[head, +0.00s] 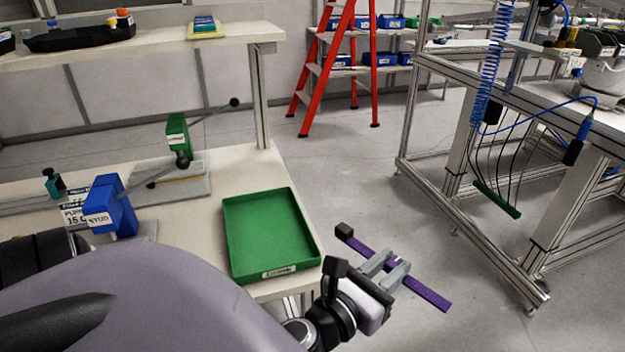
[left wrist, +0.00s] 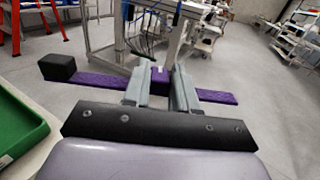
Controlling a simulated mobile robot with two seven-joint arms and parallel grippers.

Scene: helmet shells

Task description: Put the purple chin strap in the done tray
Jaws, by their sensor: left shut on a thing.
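The purple chin strap (head: 428,293) is a flat purple bar with a black block at one end. My left gripper (head: 386,268) is shut on its middle and holds it in the air, right of the table's edge, over the floor. In the left wrist view the chin strap (left wrist: 100,80) lies across the fingers of the left gripper (left wrist: 160,90), black block to the left. The green tray (head: 268,232), with a label on its front, sits empty at the table's right end, left of the gripper. It also shows at the left wrist view's left edge (left wrist: 22,130). My right gripper is not in view.
A blue clamp-like tool (head: 112,205) and a green one (head: 178,138) stand on the table left of the tray. A shelf (head: 150,48) rises behind. A metal-framed workbench (head: 480,205) stands at right and a red ladder (head: 340,60) at the back. Open floor lies between.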

